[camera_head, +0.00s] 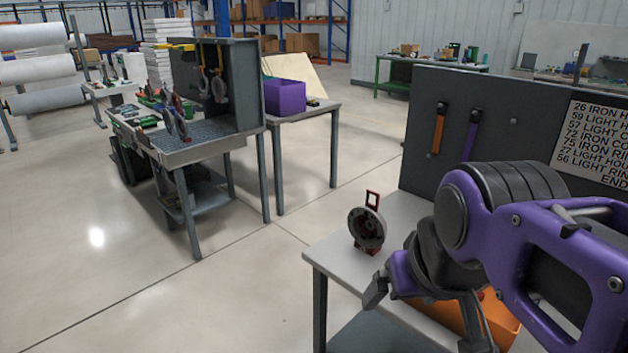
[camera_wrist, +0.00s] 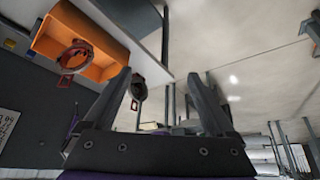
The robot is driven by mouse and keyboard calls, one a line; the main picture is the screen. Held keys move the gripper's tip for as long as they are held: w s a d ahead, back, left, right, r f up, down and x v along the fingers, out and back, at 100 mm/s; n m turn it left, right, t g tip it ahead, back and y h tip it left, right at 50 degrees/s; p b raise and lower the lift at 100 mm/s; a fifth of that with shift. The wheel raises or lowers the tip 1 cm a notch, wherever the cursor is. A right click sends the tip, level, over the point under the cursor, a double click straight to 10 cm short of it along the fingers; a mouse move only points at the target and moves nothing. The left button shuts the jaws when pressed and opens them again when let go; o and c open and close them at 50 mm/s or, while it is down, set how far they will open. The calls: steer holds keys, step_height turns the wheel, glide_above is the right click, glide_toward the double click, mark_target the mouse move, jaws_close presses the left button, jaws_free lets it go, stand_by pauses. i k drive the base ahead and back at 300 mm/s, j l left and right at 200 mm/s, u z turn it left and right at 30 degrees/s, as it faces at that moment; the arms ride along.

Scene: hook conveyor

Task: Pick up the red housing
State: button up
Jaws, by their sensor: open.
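A red-framed part with a dark grey round face (camera_head: 367,229) stands upright near the left corner of the grey table. In the wrist view it shows as a dark round shape with a little red (camera_wrist: 138,88), beside the left fingertip. A second red part, a ring with a square loop (camera_wrist: 76,57), is in the orange bin (camera_wrist: 108,37); I cannot tell which part is the red housing. My gripper (camera_head: 425,305) is open and empty over the table by the orange bin. Its two spread fingers also show in the wrist view (camera_wrist: 158,80).
A dark panel (camera_head: 487,94) with orange and purple strips and a text sign (camera_head: 592,130) rises behind the table (camera_head: 325,250). A cluttered workbench (camera_head: 187,150) and a side table with a purple bin (camera_head: 285,97) stand further left. The floor between is clear.

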mark_target(368, 228)
steer(key=z, duration=0.35)
steer(key=i+j+z, duration=0.15)
steer(key=z, duration=0.2)
steer(key=j+z, duration=0.15)
steer(key=z, duration=0.2)
steer(key=i+j+z, duration=0.1)
steer(key=j+z, duration=0.15)
steer(key=j, duration=0.15)
steer(key=i+j+z, duration=0.2)
steer(key=j, duration=0.15)
steer(key=j+z, duration=0.15)
steer(key=j, duration=0.7)
steer(key=k+l+z, duration=0.1)
steer(key=k, duration=0.3)
steer(key=k+l, duration=0.45)
steer(key=l, duration=0.2)
steer(key=i+j, duration=0.3)
steer(key=j, duration=0.15)
steer(key=i+j, duration=0.3)
steer(key=j+u, duration=0.05)
steer(key=j, duration=0.05)
